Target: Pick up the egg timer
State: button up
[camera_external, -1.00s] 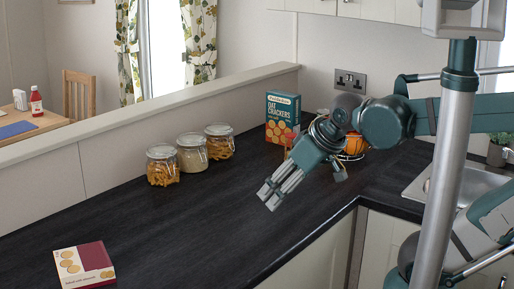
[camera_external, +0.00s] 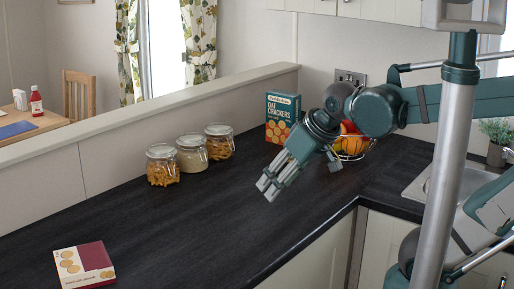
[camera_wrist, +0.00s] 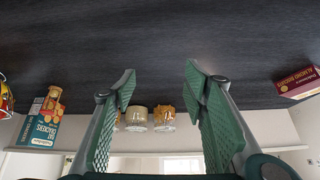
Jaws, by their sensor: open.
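My gripper (camera_external: 270,186) is open and empty above the dark worktop, its fingers pointing down and left. In the wrist view, the two green-padded fingers (camera_wrist: 160,84) are wide apart with bare worktop between their tips. I cannot make out the egg timer for certain. A small orange-and-yellow shape (camera_wrist: 54,96) shows by the oat crackers box at the left of the wrist view; it may be the timer or part of the box's print. In the external view, my gripper covers the area just in front and to the right of that box.
The oat crackers box (camera_external: 281,118) stands at the back by the wire fruit bowl (camera_external: 352,147). Several glass jars (camera_external: 192,153) line the low wall. A maroon biscuit box (camera_external: 84,264) lies front left. The middle of the dark worktop (camera_external: 190,225) is clear.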

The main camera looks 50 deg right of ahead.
jog(key=w+d+r+m+g+p, duration=0.25)
jog(key=w+d+m+p, duration=0.2)
jog(key=w+d, duration=0.35)
jog(key=w+d+r+m+g+p, duration=0.1)
jog(key=w+d+r+m+p, duration=0.3)
jog(key=w+d, duration=0.35)
jog(key=w+d+f+m+g+p, duration=0.1)
jog(key=w+d+f+m+p, duration=0.1)
jog(key=d, duration=0.5)
jog(key=w+d+f+m+g+p, duration=0.1)
jog(key=w+d+f+m+p, duration=0.1)
jog(key=d+p, duration=0.3)
jog(key=w+d+f+m+g+p, duration=0.1)
jog(key=w+d+f+p, duration=0.3)
jog(key=d, duration=0.5)
jog(key=shift+w+d+m, duration=0.1)
jog(key=shift+d+m, duration=0.25)
jog(key=shift+m, duration=0.3)
jog(key=shift+d+f, duration=0.55)
jog(key=shift+d, duration=0.1)
jog(key=shift+f, duration=1.3)
